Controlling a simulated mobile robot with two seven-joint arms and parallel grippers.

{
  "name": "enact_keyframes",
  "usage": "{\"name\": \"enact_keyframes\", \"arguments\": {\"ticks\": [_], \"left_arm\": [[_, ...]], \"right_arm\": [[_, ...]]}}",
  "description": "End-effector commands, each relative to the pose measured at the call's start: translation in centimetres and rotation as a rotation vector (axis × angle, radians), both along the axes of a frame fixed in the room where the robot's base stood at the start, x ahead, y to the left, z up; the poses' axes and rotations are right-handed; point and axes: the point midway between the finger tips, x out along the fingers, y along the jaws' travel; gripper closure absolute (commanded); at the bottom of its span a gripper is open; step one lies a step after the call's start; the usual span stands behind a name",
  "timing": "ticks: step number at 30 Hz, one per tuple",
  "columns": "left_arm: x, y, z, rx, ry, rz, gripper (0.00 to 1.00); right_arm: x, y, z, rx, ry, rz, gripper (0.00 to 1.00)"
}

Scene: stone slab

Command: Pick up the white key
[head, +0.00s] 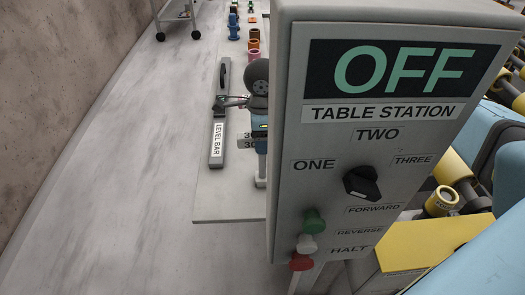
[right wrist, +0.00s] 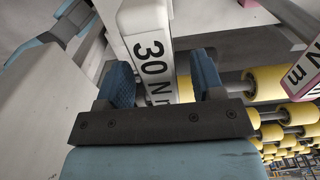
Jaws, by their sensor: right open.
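A white key (right wrist: 146,28) marked "30 N m" runs down between the two dark blue fingers of my right gripper (right wrist: 161,75) in the right wrist view. The fingers are spread, one on each side of it, and its lower end is hidden behind the gripper's black plate. I cannot tell whether either finger touches it. In the head view, small "30" labels show just left of the control panel, which hides most of that spot. My left gripper does not show clearly in either view.
A grey panel (head: 294,120) reading "OFF" blocks much of the head view. A level bar (head: 216,155) lies left of it, with coloured spools (head: 253,44) behind. A pink-edged label (right wrist: 302,70) and yellow rollers (right wrist: 268,84) are right in the wrist view.

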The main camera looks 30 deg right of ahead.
Motion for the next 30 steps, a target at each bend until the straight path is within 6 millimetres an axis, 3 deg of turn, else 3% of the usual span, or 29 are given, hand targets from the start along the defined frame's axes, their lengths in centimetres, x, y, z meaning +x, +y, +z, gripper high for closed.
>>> {"name": "enact_keyframes", "arguments": {"ticks": [30], "left_arm": [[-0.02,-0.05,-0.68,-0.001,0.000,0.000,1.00]], "right_arm": [[0.00,0.01,-0.40,0.000,0.000,0.000,0.41]]}}
